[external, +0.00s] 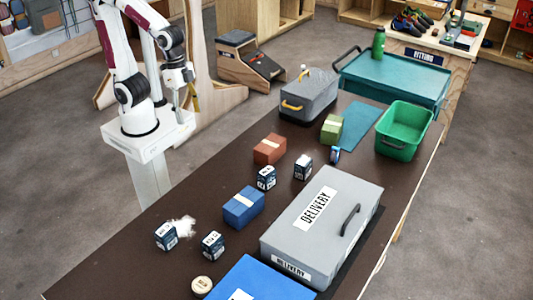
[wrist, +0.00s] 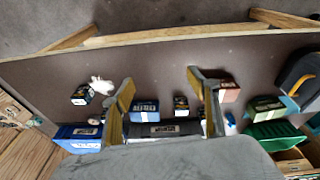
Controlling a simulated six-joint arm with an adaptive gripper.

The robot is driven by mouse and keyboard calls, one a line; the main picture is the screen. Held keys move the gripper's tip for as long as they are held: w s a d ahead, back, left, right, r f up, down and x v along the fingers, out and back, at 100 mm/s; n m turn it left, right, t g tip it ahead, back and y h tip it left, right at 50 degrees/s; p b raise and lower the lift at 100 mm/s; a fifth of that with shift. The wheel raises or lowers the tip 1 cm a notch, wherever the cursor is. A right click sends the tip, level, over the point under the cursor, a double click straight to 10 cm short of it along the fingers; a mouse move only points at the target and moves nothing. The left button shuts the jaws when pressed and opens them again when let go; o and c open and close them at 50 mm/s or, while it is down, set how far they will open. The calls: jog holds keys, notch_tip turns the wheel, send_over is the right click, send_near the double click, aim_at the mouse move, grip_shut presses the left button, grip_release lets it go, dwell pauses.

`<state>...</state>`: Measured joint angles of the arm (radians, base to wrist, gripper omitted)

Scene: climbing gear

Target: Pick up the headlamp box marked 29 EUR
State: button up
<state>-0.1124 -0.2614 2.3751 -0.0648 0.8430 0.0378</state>
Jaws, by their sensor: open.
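Several small dark blue boxes with white labels stand on the dark table in the external view: one at the near left (external: 166,236), one right of it (external: 213,245), and two farther back, the left one (external: 266,178) and the right one (external: 303,167). Their prices are too small to read, so I cannot tell which is marked 29 EUR. My gripper (external: 191,98) is raised beyond the table's left edge, well apart from the boxes. In the wrist view my gripper (wrist: 160,80) is open and empty; one small box (wrist: 80,96) lies left of the fingers and another (wrist: 181,103) shows between them.
A grey DELIVERY case (external: 330,208) and a blue case (external: 258,280) occupy the near right. Blue (external: 243,207), red-brown (external: 270,149) and green (external: 332,128) blocks stand among the boxes. White crumpled material (external: 184,226) touches the near-left box. A grey toolbox (external: 309,94) and green bin (external: 403,130) stand behind.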

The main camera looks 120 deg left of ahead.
aim_at(267, 178)
jog(key=shift+m+t+h, duration=0.3)
jog(key=shift+m+t, duration=0.1)
jog(key=shift+m, duration=0.1)
jog(key=w+a+f, duration=0.2)
jog(key=w+f, duration=0.3)
jog(key=w, duration=0.2)
jog(key=w+a+f, duration=0.2)
jog(key=w+f, duration=0.3)
jog(key=w, duration=0.2)
jog(key=w+a+f, duration=0.2)
jog(key=w+f, duration=0.3)
jog(key=w, duration=0.2)
jog(key=shift+w, duration=0.3)
jog(key=shift+m+t, duration=0.8)
jog(key=w, duration=0.1)
jog(key=w+r, duration=0.1)
jog(key=w+a, duration=0.1)
jog(key=w, duration=0.1)
jog(key=shift+a+r, duration=0.1)
jog(key=shift+r, duration=0.25)
jog(key=shift+x, duration=1.25)
jog(key=shift+w+f, duration=0.1)
jog(key=shift+f, duration=0.05)
